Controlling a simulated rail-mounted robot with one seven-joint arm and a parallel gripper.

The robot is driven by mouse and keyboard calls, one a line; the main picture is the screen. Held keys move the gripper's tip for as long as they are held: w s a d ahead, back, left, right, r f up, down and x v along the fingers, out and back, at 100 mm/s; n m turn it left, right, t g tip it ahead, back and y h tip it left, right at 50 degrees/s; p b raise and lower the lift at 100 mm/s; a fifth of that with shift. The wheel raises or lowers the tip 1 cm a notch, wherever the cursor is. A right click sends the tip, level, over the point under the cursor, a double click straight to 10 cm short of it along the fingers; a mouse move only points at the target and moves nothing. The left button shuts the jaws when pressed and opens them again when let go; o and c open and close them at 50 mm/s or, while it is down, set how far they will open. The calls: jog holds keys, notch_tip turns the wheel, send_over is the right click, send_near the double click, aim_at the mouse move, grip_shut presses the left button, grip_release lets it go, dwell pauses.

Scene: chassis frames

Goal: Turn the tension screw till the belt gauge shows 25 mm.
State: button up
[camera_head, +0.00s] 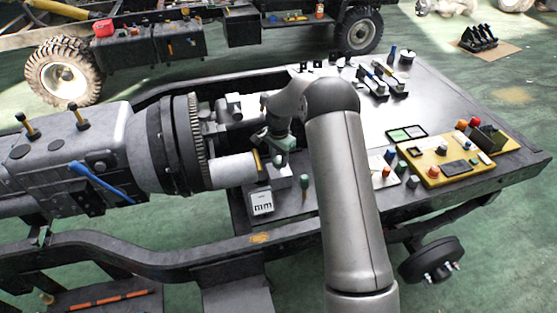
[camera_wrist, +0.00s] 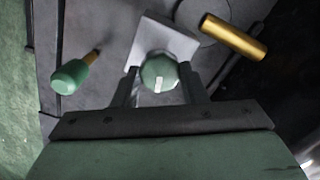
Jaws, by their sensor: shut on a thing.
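The tension screw shows in the wrist view as a green faceted knob (camera_wrist: 159,70) with a white mark on its top, on a light grey block (camera_wrist: 150,33). My gripper (camera_wrist: 160,88) has one finger on each side of the knob and is shut on it. In the head view my gripper (camera_head: 282,160) is low over the front left of the bench, and my arm and gripper hide the knob. A small white box with dark marks (camera_head: 261,203), apparently the belt gauge, stands just left of the block; its reading is too small to tell.
A green-handled tool (camera_head: 304,186) stands close to the right of my gripper, and a brass cylinder (camera_wrist: 234,37) is near the knob. A large geared drum (camera_head: 190,140) is at the left. A yellow board with coloured parts (camera_head: 435,172) lies at the right.

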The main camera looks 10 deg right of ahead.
jog(key=n+b, duration=0.3)
jog(key=n, duration=0.2)
jog(key=shift+n, duration=0.3)
jog(key=n+b, duration=0.1)
jog(key=n, duration=0.4)
jog(key=shift+n, duration=0.3)
jog(key=n+b, duration=0.1)
jog(key=n, duration=0.4)
jog(key=shift+d, duration=0.1)
jog(key=shift+r+n, duration=0.1)
jog(key=shift+n, duration=2.3)
jog(key=o, duration=1)
jog(key=shift+c, duration=0.2)
